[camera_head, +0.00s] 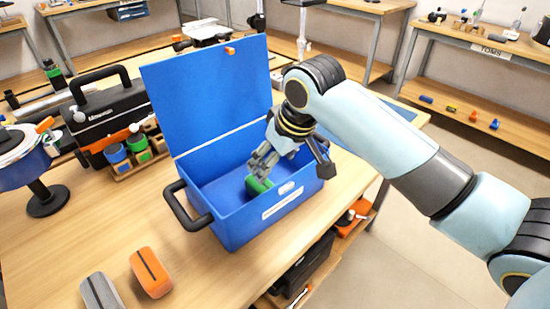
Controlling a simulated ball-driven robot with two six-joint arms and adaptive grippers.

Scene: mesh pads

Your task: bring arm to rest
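My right arm (385,140) comes in from the right and bends down over an open blue toolbox (240,225). Its gripper (268,160) reaches into the box, with grey fingers close above a green block (258,186) lying inside. From this angle I cannot tell whether the fingers touch the block or how far apart they are. My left arm and gripper are not in view.
The box's lid (205,95) stands up at the back, and a black handle (187,208) sticks out at its left. An orange block (151,272) and a grey block (100,291) lie on the wooden table (90,235) in front. A black tool case (105,120) stands at left.

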